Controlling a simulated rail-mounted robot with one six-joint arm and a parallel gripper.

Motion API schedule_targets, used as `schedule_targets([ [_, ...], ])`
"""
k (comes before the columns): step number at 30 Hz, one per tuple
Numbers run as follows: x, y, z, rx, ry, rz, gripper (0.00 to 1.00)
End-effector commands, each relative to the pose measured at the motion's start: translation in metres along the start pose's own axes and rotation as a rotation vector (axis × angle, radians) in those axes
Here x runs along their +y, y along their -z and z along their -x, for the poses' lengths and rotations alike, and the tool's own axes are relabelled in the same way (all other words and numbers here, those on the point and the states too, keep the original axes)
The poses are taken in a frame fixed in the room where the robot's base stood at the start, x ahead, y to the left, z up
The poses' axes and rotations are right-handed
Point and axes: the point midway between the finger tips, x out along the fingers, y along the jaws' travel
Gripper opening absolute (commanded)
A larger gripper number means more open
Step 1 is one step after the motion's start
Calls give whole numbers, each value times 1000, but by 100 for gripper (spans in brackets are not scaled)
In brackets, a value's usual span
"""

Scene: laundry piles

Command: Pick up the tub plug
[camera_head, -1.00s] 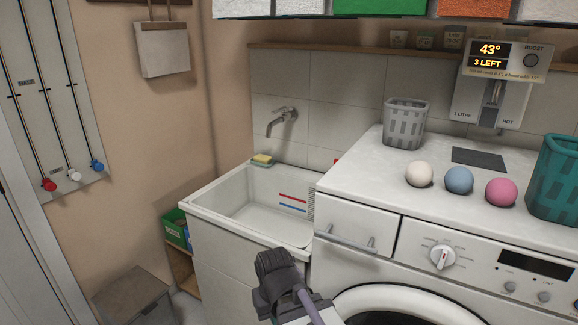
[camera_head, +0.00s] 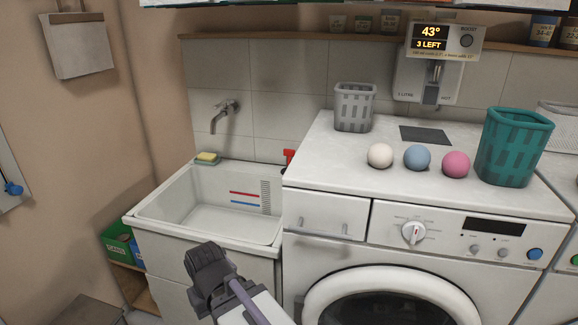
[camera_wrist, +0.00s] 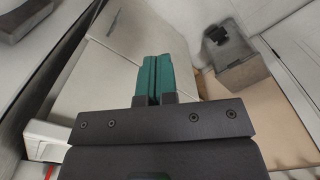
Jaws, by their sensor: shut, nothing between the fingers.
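I cannot make out a tub plug in either view. The white sink tub (camera_head: 160,258) stands left of the washing machine in the head view; its visible inside looks empty, with red and blue lines on one wall. A small red thing (camera_head: 288,157) shows at the tub's back right, partly hidden by the machine; I cannot tell what it is. My gripper (camera_wrist: 154,62) shows in the wrist view with its teal fingers together and nothing between them. In the head view my dark wrist is in front of the tub's front right, and the fingertips do not show clearly.
The white washing machine (camera_head: 330,170) carries a grey basket (camera_head: 354,108), several coloured balls and a teal basket (camera_head: 512,150). A sponge (camera_head: 207,158) lies on the tub's back rim beneath the tap (camera_head: 224,112).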

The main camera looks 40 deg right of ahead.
Motion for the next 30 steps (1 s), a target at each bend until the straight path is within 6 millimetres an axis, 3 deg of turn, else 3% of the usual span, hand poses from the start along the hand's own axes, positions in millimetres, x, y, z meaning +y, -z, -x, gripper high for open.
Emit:
schedule_targets([
  [3,0,0,0,0,0,0,0],
  [27,0,0,0,0,0,0,77],
  [30,0,0,0,0,0,0,81],
])
